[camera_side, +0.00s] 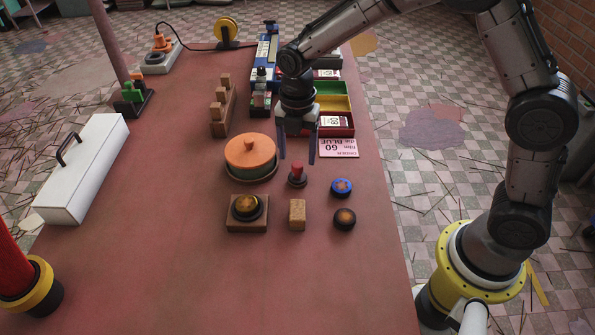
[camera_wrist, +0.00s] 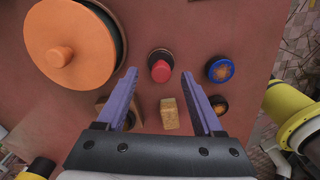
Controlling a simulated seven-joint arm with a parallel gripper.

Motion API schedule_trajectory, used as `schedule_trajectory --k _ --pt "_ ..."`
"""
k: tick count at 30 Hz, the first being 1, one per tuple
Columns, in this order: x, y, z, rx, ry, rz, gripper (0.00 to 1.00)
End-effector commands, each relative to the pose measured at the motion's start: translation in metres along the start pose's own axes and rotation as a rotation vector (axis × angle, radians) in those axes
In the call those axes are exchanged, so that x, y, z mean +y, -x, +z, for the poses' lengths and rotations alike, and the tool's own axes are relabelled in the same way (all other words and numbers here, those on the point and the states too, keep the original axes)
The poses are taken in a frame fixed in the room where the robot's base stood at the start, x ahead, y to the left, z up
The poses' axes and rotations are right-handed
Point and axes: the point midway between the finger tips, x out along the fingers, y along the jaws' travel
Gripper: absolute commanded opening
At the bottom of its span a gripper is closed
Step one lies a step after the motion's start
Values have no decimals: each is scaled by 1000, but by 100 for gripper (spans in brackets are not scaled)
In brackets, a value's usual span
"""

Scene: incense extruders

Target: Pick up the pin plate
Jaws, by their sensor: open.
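My gripper (camera_side: 297,157) is open and empty, pointing down above the table, over a small red-topped piece on a dark round base (camera_side: 297,176). In the wrist view that piece (camera_wrist: 160,67) shows between the purple fingertips. No label marks the pin plate, and I cannot tell which piece it is. A blue disc with an orange mark (camera_side: 341,187) lies to the right, and it also shows in the wrist view (camera_wrist: 220,69). A dark disc with a brown top (camera_side: 344,218) lies nearer the front; my right finger partly hides it in the wrist view.
A small wooden block (camera_side: 297,214) and a wooden base (camera_side: 234,225) carrying a dark, gold-topped round piece stand in front. A large orange-lidded pot (camera_side: 250,151) is at left. Coloured trays (camera_side: 333,104) and a pink card (camera_side: 338,148) lie behind. The front table is clear.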

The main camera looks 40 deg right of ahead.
Motion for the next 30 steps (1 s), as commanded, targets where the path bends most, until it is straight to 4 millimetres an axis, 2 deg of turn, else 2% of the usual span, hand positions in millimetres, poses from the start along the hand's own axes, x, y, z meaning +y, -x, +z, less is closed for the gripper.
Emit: schedule_trajectory --k 3,7,16,17,27,28,30 --pt "-3 -19 -6 1 2 -5 69" --pt "-2 -33 -5 1 1 -3 69" --pt "-2 -38 -5 0 1 -1 69" --pt "-2 -38 -5 0 1 -1 65" --pt "-2 -37 -5 0 1 -1 4" --pt "-2 -37 -5 0 1 -1 0" --pt "-2 -37 -5 0 1 -1 0"
